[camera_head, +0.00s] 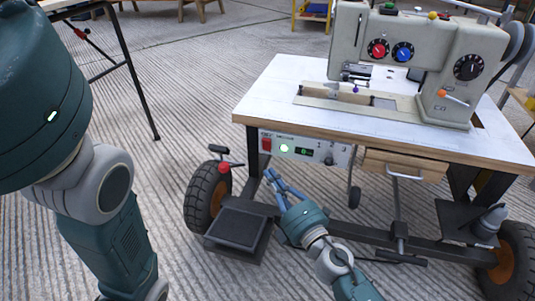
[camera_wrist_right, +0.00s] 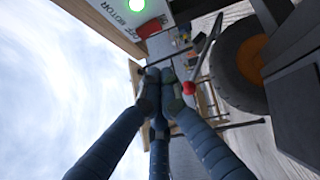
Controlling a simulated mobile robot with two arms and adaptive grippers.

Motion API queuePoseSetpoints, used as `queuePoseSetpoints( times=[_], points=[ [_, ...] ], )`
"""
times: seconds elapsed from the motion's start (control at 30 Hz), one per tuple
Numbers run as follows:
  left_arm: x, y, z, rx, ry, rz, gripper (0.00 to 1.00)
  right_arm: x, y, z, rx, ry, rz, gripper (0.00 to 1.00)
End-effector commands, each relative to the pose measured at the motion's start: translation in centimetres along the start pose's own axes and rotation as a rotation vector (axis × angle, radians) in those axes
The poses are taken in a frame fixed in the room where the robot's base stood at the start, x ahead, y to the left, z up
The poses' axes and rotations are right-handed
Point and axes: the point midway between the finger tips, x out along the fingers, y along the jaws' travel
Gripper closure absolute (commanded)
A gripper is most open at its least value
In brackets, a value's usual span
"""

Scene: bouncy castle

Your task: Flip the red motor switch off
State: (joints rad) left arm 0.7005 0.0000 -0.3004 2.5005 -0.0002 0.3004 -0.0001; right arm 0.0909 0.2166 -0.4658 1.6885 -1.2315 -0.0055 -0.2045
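The red motor switch (camera_head: 266,143) sits at the left end of the white control panel (camera_head: 335,153) under the front edge of the sewing table. It also shows at the top of the right wrist view (camera_wrist_right: 150,28), beside the lettering "MOTOR" and a lit green lamp (camera_wrist_right: 137,5). My right gripper (camera_head: 270,176) is below the panel, its blue fingers pointing up toward the switch and apart from it. In the wrist view its fingertips (camera_wrist_right: 161,82) come together with nothing visible between them. My left arm fills the left side of the head view; its gripper is out of frame.
The sewing machine (camera_head: 440,65) stands on the white tabletop (camera_head: 270,95). A red-knobbed lever (camera_head: 225,167) is left of my right gripper, near a black wheel (camera_head: 207,195) and pedal (camera_head: 238,229). A wooden drawer (camera_head: 405,165) hangs right of the panel. Open floor lies left of the table.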

Motion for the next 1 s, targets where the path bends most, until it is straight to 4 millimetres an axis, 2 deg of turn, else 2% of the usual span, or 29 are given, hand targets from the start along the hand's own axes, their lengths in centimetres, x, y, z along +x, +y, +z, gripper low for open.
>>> queuePoseSetpoints(
  times=[0.03, 0.2, 0.4, 0.6, 1.0],
  points=[
    [0.0, 0.0, 0.0, 0.000, 0.000, 0.000, 0.60, 1.3, 0.1, 0.0, 0.000, -0.001, 0.002, 1.00],
    [-0.2, 0.1, -0.1, 0.000, 0.001, 0.001, 0.60, 4.9, 0.1, 0.0, -0.001, 0.000, 0.003, 1.00],
    [-0.7, 0.2, -0.2, 0.000, 0.000, 0.001, 0.60, 7.1, -0.1, 1.9, -0.002, 0.000, 0.000, 1.00],
    [-0.8, 0.2, -0.3, 0.000, 0.000, 0.001, 0.60, 8.0, -0.1, 2.8, 0.000, 0.000, 0.000, 1.00],
    [-0.5, 0.1, -0.2, 0.000, 0.001, 0.001, 0.60, 8.1, 0.2, 2.9, 0.004, 0.000, -0.004, 1.00]
  ],
)
